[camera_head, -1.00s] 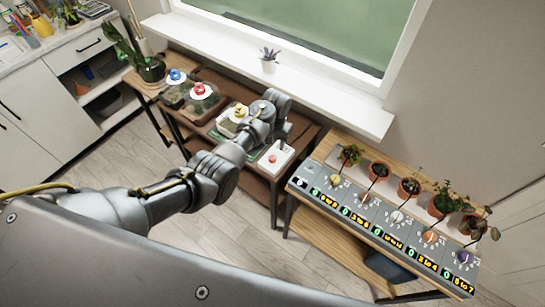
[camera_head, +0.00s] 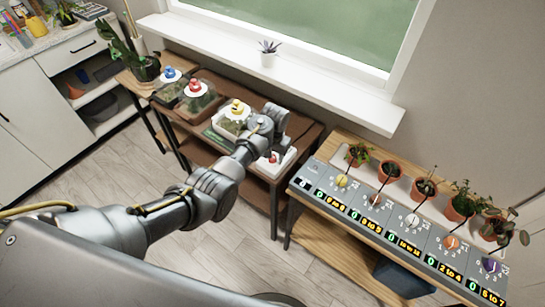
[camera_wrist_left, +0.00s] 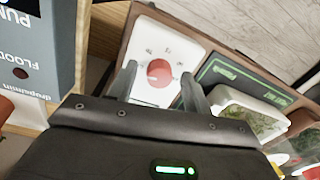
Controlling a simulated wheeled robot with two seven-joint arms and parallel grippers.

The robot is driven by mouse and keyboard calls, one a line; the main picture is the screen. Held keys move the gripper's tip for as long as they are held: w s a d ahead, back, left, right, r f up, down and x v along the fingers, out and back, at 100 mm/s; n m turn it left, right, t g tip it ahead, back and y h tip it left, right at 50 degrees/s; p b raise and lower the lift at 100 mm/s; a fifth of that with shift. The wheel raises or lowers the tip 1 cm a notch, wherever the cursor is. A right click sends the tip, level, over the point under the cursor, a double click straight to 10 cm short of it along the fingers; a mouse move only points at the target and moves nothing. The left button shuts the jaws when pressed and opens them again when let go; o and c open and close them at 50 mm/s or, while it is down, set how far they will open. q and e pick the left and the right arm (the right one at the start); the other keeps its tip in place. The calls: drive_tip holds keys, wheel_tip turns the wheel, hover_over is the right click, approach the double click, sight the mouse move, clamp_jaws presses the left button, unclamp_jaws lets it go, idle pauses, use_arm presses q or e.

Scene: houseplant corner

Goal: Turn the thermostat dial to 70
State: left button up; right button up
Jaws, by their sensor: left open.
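The thermostat is a white plate with a round red dial (camera_wrist_left: 160,72) in the left wrist view. Small marks ring the dial, too blurred to read. In the head view the red dial (camera_head: 273,158) sits on the white plate at the right end of the brown bench, partly hidden by my left gripper (camera_head: 272,140). In the left wrist view my left gripper (camera_wrist_left: 160,75) is open, with one finger on each side of the dial. I cannot tell whether the fingers touch it. My right gripper is not in view.
A green-edged panel (camera_wrist_left: 235,75) and a planted tray lie right beside the thermostat in the wrist view. A grey control panel (camera_head: 385,225) with several coloured knobs stands on the wooden bench at right. Jars with blue (camera_head: 169,73) and red (camera_head: 194,86) knobs stand further left.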

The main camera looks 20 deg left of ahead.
use_arm(q)
drive_tip(key=c, duration=1)
drive_tip(key=shift+r+m+p, duration=0.15)
drive_tip(key=shift+m+p, duration=0.5)
drive_tip(key=shift+m, duration=0.05)
drive_tip(key=shift+m+p, duration=0.75)
drive_tip(key=shift+m, duration=0.45)
drive_tip(key=m+p, duration=0.1)
drive_tip(key=m, duration=0.1)
drive_tip(key=shift+m, duration=0.3)
drive_tip(key=shift+m+p, duration=0.35)
drive_tip(key=shift+m, duration=1.35)
